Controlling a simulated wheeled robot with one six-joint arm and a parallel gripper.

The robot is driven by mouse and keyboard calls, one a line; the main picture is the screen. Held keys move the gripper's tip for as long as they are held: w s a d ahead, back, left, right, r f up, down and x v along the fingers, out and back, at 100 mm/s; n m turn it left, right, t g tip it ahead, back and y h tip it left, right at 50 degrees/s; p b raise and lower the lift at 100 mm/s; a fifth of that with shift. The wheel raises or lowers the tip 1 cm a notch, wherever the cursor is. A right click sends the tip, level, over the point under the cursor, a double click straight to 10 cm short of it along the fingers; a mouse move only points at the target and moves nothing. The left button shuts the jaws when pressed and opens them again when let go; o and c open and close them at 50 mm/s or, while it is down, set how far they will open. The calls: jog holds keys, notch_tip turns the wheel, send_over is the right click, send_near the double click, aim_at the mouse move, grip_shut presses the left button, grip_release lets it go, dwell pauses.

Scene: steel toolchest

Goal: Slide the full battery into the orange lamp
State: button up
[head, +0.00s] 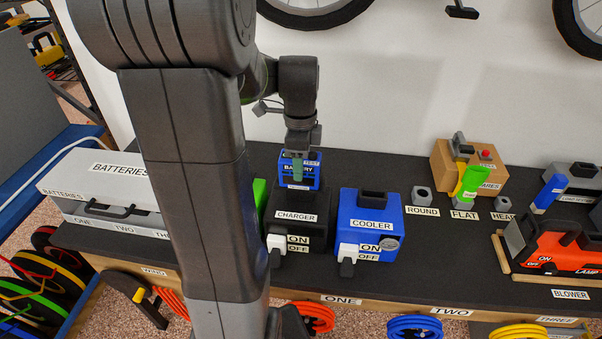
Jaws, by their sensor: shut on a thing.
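My gripper (301,143) points down and is shut on a blue battery (286,172) with a "BATTERY" label. A narrow green strip shows on the battery's front. The battery is upright at the top of the black charger (297,217); I cannot tell whether it still touches the charger or is just above it. The fingertips are small and partly merge with the battery. The orange and black lamp (559,246), marked "LAMP" and "ON/OFF", lies at the right edge in a wooden-edged tray, cut off by the frame. Its battery opening cannot be made out.
A blue cooler (370,225) stands right of the charger. Several grey bits and a cardboard-coloured box (470,168) with a green-and-yellow tool stand between cooler and lamp. A grey batteries case (105,190) is at left. My arm hides part of the bench, including most of a green object.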

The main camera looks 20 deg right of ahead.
jog(key=shift+r+p, duration=0.35)
jog(key=shift+r, duration=0.1)
jog(key=shift+r+p, duration=1.75)
jog(key=shift+r, duration=0.35)
jog(key=shift+s+f, duration=0.1)
